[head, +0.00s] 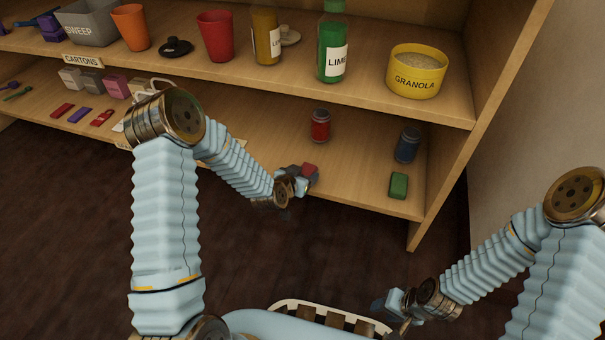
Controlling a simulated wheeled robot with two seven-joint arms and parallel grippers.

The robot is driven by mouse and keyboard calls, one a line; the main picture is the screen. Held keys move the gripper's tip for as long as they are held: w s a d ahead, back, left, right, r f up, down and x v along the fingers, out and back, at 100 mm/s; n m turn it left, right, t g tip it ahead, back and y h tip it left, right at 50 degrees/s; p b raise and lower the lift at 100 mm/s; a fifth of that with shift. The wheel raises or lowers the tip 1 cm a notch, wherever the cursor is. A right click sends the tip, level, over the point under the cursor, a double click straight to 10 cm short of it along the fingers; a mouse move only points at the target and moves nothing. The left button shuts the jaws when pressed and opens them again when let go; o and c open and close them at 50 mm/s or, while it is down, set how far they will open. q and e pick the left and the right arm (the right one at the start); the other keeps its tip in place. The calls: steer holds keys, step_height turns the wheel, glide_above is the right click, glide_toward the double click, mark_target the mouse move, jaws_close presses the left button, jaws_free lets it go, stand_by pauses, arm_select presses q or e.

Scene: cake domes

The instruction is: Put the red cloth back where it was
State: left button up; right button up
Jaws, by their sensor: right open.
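A small red piece, which looks like the red cloth (310,168), shows at the fingertips of my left gripper (304,176), by the lower shelf's front edge. The fingers appear shut on it, and they hide part of it. I cannot tell whether the cloth touches the shelf board. My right gripper (388,313) is open and empty, low in front of the shelf unit and well away from it.
On the lower shelf (357,178), a red jar (320,126) stands behind my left gripper. A blue jar (407,145) and a green block (398,185) are to the right. The upper shelf holds a granola tub (416,72), bottles and cups. The side panel (480,120) bounds the right.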

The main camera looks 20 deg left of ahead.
stand_by(0.4)
arm_select(q)
steer(key=o, duration=0.6)
steer(key=shift+c, duration=0.2)
steer(key=p+v, duration=0.1)
steer(key=v, duration=0.6)
arm_select(e)
steer(key=shift+r, duration=0.65)
